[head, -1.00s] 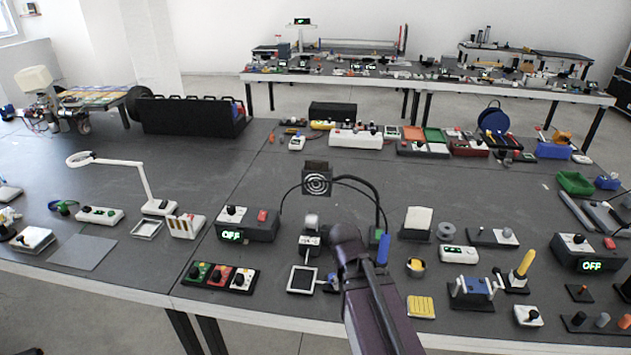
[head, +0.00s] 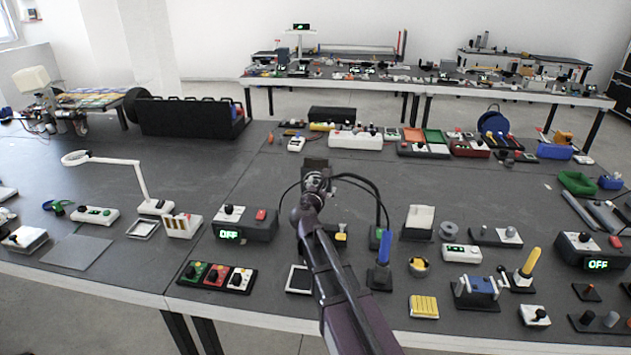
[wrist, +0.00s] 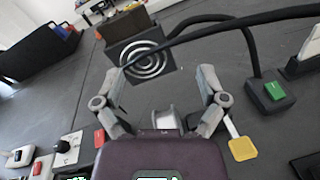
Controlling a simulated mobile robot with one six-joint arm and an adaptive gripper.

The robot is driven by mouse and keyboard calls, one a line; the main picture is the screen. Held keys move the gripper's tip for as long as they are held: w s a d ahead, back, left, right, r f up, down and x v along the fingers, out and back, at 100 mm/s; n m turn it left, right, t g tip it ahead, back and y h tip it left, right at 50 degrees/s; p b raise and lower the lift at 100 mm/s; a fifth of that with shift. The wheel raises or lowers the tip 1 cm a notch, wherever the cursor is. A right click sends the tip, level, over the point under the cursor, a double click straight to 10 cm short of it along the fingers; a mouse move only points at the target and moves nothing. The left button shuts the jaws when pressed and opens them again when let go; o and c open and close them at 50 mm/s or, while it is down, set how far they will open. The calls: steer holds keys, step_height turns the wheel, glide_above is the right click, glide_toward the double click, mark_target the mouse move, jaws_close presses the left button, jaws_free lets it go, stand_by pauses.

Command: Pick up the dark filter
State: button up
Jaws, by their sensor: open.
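A dark brown, boxy filter (wrist: 126,24) shows in the wrist view at the top of a black fan unit with white concentric rings (wrist: 150,62). In the head view the filter (head: 314,163) is a small dark square, and my arm covers most of the fan below it. My gripper (wrist: 161,82) is open and empty, its two fingers spread just in front of the ringed face. The filter is beyond and above the fingertips, apart from them. In the head view my gripper (head: 318,181) overlaps the fan.
Black cables (head: 368,185) loop right of the fan to a base with a green button (wrist: 277,91). A control box reading OFF (head: 245,224) stands to the left. A white spool (wrist: 163,117) and a yellow tag (wrist: 242,149) lie below. Bare table lies behind the fan.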

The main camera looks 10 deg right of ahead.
mark_target(316, 161)
steer(key=a+n, duration=0.1)
steer(key=w+a+n+t+y, duration=0.1)
steer(key=n, duration=0.1)
steer(key=w+a+r+n, duration=0.1)
steer(key=n, duration=0.1)
steer(key=shift+w+a+r+t+y, duration=0.1)
steer(key=shift+w+a+t+y, duration=0.05)
steer(key=shift+t+y, duration=0.2)
steer(key=shift+x, duration=4.3)
steer(key=shift+f+b+x, duration=0.1)
steer(key=shift+b+x, duration=0.1)
steer(key=shift+x, duration=1.1)
steer(key=shift+f+b+x, duration=0.15)
steer(key=shift+b+x, duration=0.05)
steer(key=shift+x, duration=1.15)
steer(key=shift+a, duration=0.1)
steer(key=shift+c, duration=0.2)
